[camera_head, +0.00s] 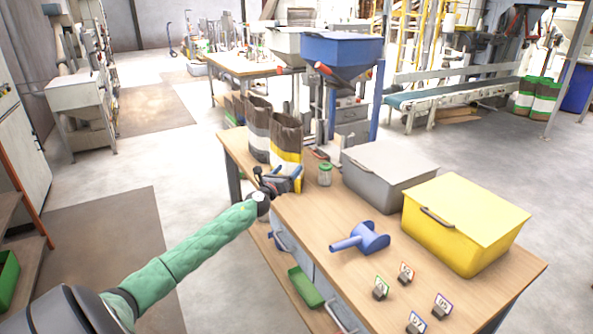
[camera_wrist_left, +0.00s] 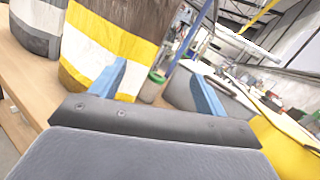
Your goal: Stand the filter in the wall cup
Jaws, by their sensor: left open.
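I cannot make out a filter or a wall cup in either view. My left gripper (camera_head: 289,172) is over the far left part of the wooden table (camera_head: 318,222), in front of the white, yellow and brown bag (camera_head: 286,141). Its two blue fingers stand apart, also in the left wrist view (camera_wrist_left: 156,92), with no held object visible between them. Beyond the fingers in the wrist view are the same bag (camera_wrist_left: 112,38) and a green-lidded jar (camera_wrist_left: 153,86). My right gripper is in neither view.
A jar (camera_head: 325,175), a grey lidded bin (camera_head: 388,168), a yellow lidded bin (camera_head: 465,223), a blue scoop (camera_head: 366,239) and several small tag holders (camera_head: 404,273) stand on the table. A blue hopper (camera_head: 341,48) rises behind. Open floor (camera_head: 212,200) lies left of the table.

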